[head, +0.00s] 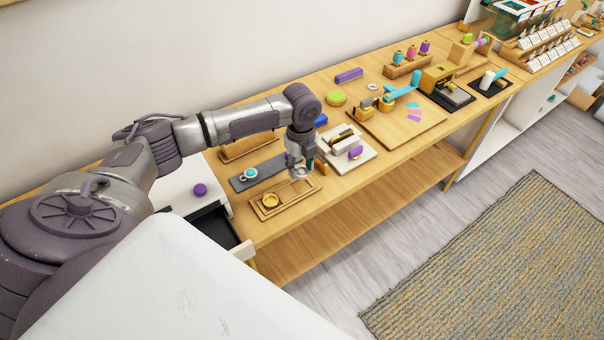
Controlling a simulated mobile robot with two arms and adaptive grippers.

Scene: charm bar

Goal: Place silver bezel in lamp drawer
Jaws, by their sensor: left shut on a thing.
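My left gripper (300,164) reaches down over the wooden two-part tray (284,205). It is shut on the silver bezel (299,173), a small pale ring at its fingertips, above the tray's right end. I cannot tell whether the bezel is clear of the tray. A gold bezel (270,201) lies in the tray's left part. The lamp drawer (239,250) is pulled out of a white box at the left of the bench, showing its dark inside (213,228). My arm and a white surface in front hide part of it. My right gripper is out of view.
A purple knob (200,189) sits on the white box. A grey mat (246,178) with a teal-and-white ring lies behind the tray. A pale board (345,157) with a purple block is to the right. Further tools and a wooden board (394,128) fill the bench beyond.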

